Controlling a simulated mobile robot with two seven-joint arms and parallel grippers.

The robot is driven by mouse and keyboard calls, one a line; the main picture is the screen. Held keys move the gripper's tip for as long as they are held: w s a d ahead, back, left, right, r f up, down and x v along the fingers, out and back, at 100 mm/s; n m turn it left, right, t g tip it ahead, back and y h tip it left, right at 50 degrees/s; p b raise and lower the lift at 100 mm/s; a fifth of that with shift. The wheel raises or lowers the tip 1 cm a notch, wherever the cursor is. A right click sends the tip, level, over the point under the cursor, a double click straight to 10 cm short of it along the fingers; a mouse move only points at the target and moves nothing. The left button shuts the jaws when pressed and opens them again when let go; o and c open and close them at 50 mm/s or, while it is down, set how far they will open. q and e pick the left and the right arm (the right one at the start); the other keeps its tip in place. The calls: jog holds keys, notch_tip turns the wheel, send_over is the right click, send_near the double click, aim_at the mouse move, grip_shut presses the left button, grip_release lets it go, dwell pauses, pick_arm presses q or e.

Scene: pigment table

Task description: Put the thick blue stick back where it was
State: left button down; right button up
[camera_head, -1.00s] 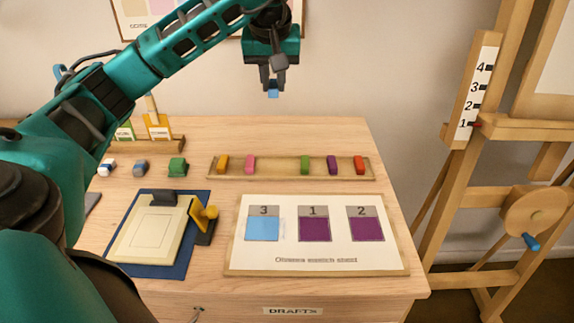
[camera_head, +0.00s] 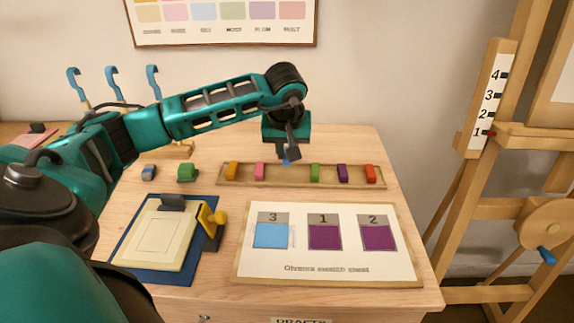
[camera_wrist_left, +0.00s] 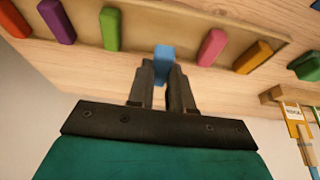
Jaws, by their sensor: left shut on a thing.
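My left gripper (camera_head: 287,157) is shut on a blue stick (camera_wrist_left: 163,53). In the head view it is over the stick tray (camera_head: 225,183), in the gap between the pink stick (camera_head: 259,171) and the green stick (camera_head: 315,173). In the left wrist view the blue stick points at the same gap, with the pink stick on its right and the green one on its left. I cannot tell whether the blue stick touches the tray. The tray also holds orange, purple and red sticks. My right gripper is not in view.
In front of the tray lies a swatch sheet (camera_head: 325,269) with one blue and two purple squares. A clipboard (camera_head: 158,240) and a yellow-handled stamp (camera_head: 212,222) lie to its left. Small green (camera_head: 188,173) and blue-grey (camera_head: 148,172) blocks stand left of the tray. An easel is at right.

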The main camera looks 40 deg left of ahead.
aim_at(287, 162)
pick_arm(q)
jog(key=shift+f, duration=2.1)
jog(key=shift+f+b, duration=0.2)
jog(key=shift+b, duration=0.1)
jog(key=c, duration=1)
grip_release()
jog(key=shift+s+r, duration=0.1)
jog(key=shift+r, duration=0.45)
jog(key=p+v, duration=0.1)
jog(key=v, duration=1)
jog(key=shift+d+r, duration=0.1)
jog(key=shift+r, duration=0.1)
